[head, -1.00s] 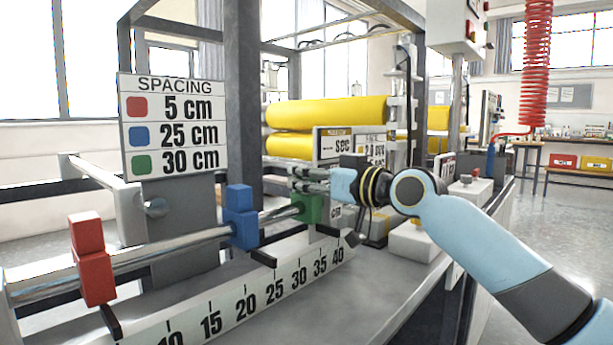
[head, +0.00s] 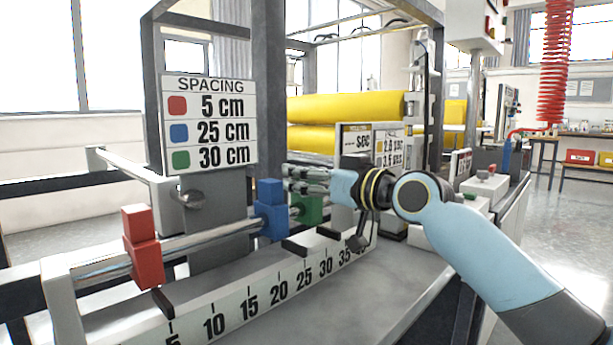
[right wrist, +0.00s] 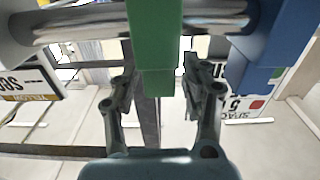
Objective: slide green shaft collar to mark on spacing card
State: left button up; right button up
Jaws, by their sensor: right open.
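The green shaft collar (head: 310,209) sits on the round steel bar (head: 203,240), right of and close to the blue collar (head: 270,222). Its dark pointer (head: 328,233) is over the ruler scale (head: 231,317), around 30 to 35; I cannot read it exactly. The spacing card (head: 209,125) lists red 5 cm, blue 25 cm, green 30 cm. My right gripper (head: 290,180) is open at the green collar. In the right wrist view its two fingers (right wrist: 158,90) stand either side of the green block (right wrist: 155,40); contact is unclear. My left gripper is out of view.
The red collar (head: 143,250) is on the bar at the left, its pointer near 5. A small sign (head: 367,145) stands behind my right wrist. Yellow rolls (head: 345,107) lie behind. The grey bench top (head: 405,270) in front of the ruler is clear.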

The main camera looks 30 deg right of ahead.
jog(key=shift+s+d, duration=0.1)
jog(key=shift+s, duration=0.05)
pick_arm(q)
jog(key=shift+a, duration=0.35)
pick_arm(e)
jog(key=v, duration=0.7)
jog(key=shift+s, duration=0.1)
